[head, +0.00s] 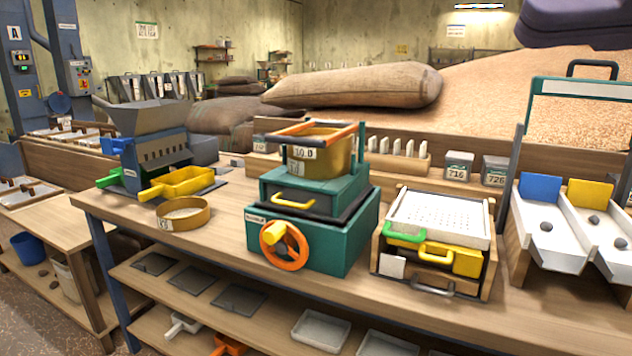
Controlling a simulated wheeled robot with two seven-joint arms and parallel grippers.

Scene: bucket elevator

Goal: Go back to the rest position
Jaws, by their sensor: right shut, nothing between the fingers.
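My right gripper (578,22) shows only as a dark shape cut off by the top right corner, high above the bench and the grain heap. It is shut and empty, and its fingertips cannot be made out. It touches nothing that I can see. My left gripper is not in view.
A wooden bench (226,232) carries a blue-grey hopper machine (150,135), a round sieve (183,214), a teal machine (335,230) with an orange handwheel, a white perforated tray (440,215) and white chutes (560,235). Sacks (350,85) and a grain heap (490,90) lie behind.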

